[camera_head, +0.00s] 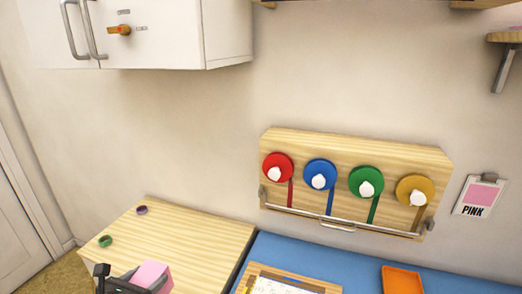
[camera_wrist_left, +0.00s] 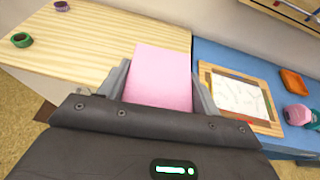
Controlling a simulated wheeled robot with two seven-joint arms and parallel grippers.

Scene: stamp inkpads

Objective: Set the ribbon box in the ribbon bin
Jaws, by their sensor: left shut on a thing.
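A pink box (camera_head: 153,274), which I take for the ribbon box, is held in my left gripper (camera_head: 132,280) at the bottom of the head view. In the left wrist view the pink box (camera_wrist_left: 160,78) sits between the two fingers of my left gripper (camera_wrist_left: 162,88), which is shut on it. It appears over the light wood table top (camera_wrist_left: 100,40); its height above the wood is unclear. I cannot pick out a ribbon bin in either view. My right gripper is not in view.
Green (camera_head: 105,241) and purple (camera_head: 142,210) rings lie on the wood. A blue surface adjoins on the right, with a framed sheet (camera_wrist_left: 240,97) and an orange tray (camera_head: 402,280). A ribbon rack (camera_head: 350,146) and a PINK card (camera_head: 480,196) are on the wall. A white cupboard (camera_head: 160,35) hangs above.

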